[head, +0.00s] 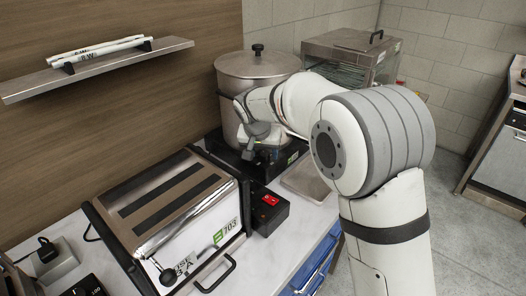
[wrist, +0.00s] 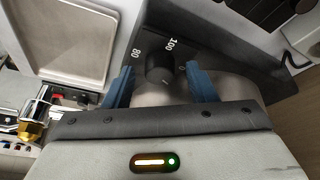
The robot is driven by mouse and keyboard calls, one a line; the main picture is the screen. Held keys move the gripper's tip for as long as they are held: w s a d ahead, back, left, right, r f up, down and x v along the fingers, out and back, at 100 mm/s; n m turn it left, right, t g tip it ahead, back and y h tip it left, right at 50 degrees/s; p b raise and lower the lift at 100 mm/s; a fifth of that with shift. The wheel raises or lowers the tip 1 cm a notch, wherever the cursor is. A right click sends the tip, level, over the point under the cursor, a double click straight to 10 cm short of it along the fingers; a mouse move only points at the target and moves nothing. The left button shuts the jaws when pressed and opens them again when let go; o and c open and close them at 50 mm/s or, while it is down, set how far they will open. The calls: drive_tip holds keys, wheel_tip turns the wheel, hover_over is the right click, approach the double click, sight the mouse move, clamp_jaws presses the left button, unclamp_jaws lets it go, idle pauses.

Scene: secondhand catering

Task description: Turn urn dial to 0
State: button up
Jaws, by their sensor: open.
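The urn (head: 232,100) is a large steel pot with a black-knobbed lid, standing on a black base (head: 292,157) at the back of the counter. In the wrist view, its dial (wrist: 160,68) is a round black knob on the dark panel, with printed 80 and 100 beside it. I cannot tell which mark the knob points to. My gripper (wrist: 159,70) is open, with one blue finger on each side of the knob; I cannot tell whether they touch it. In the head view, my gripper (head: 262,150) is at the base's front, where it hides the dial.
A steel appliance (head: 165,200) with a front handle stands at the left, beside a black box with a red switch (head: 269,200). A flat grey tray (head: 306,182) lies right of the switch box. A lidded metal case (head: 350,50) stands behind. A shelf (head: 100,72) hangs on the wall.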

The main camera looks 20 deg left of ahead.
drive_tip(key=shift+f, duration=0.15)
drive_tip(key=shift+c, duration=0.3)
drive_tip(key=c, duration=0.9)
drive_tip(key=shift+w+d+n+g+y, duration=0.15)
drive_tip(key=shift+n+y, duration=0.35)
drive_tip(key=shift+n, duration=0.9)
drive_tip(key=shift+s+d+n+g+y, duration=0.15)
drive_tip(key=shift+n+y, duration=0.35)
drive_tip(key=shift+n, duration=0.9)
drive_tip(key=shift+w+a, duration=0.1)
drive_tip(key=o, duration=1)
drive_tip(key=shift+c, duration=0.2)
drive_tip(key=v, duration=0.7)
drive_tip(key=shift+r+b, duration=0.3)
drive_tip(key=shift+r, duration=0.05)
